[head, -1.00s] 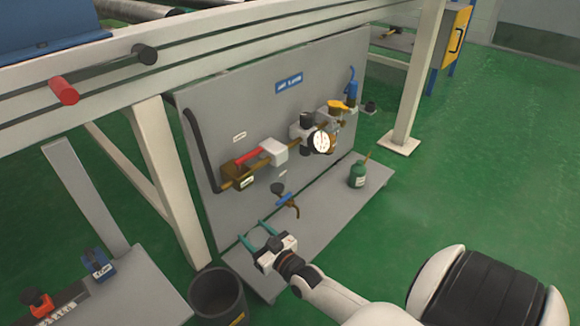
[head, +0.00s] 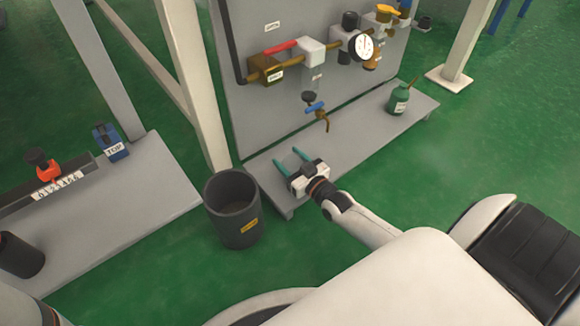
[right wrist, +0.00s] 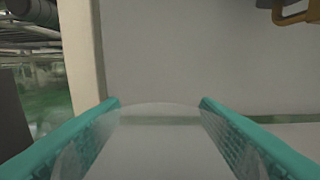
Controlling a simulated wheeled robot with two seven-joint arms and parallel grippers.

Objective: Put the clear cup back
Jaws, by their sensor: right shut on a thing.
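My right gripper (head: 288,158) shows at the middle of the head view, with its teal fingers apart, over the left end of the grey low platform (head: 375,135). In the right wrist view the right gripper (right wrist: 160,103) has its fingers on both sides of the clear cup (right wrist: 160,122), which shows only as a faint curved rim and see-through wall. The gripper is shut on the cup. The cup is too faint to make out in the head view. My left gripper is out of view.
A dark bin (head: 233,212) stands on the floor left of the gripper. A green oil can (head: 398,100) stands farther right on the platform. A grey bench (head: 130,200) at the left carries a blue block (head: 110,142) and a red-based item (head: 47,170). A white post (head: 190,85) rises behind the bin.

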